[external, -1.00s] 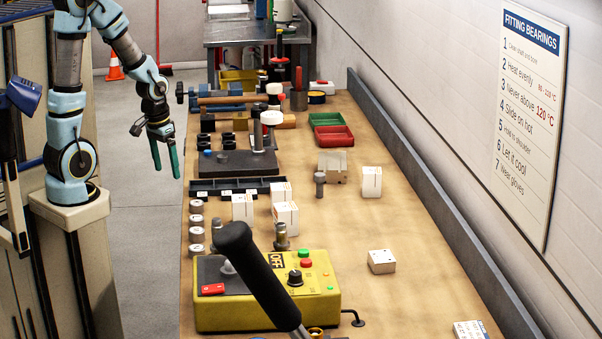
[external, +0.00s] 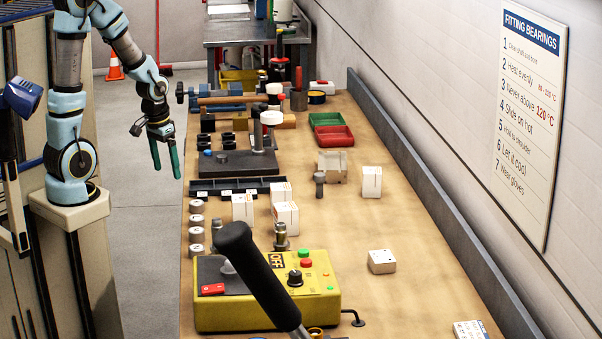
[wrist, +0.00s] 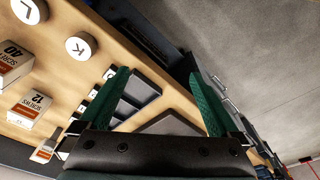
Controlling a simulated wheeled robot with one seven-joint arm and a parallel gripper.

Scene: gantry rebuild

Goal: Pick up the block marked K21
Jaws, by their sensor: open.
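No block in view has a readable K21 mark. In the external view, small pale blocks stand on the workbench: one lies low on the open right part (external: 381,262), one stands upright farther back (external: 372,182), and boxes (external: 242,207) stand left of centre. Their marks are too small to read. My gripper (external: 165,160) hangs off the bench's left side, fingers down, open and empty, touching nothing. In the wrist view the green fingers (wrist: 158,80) are spread apart, with a dark slotted tray (wrist: 140,92) beyond them.
The workbench (external: 420,290) has free room at right. A red tray (external: 334,137) sits farther back.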

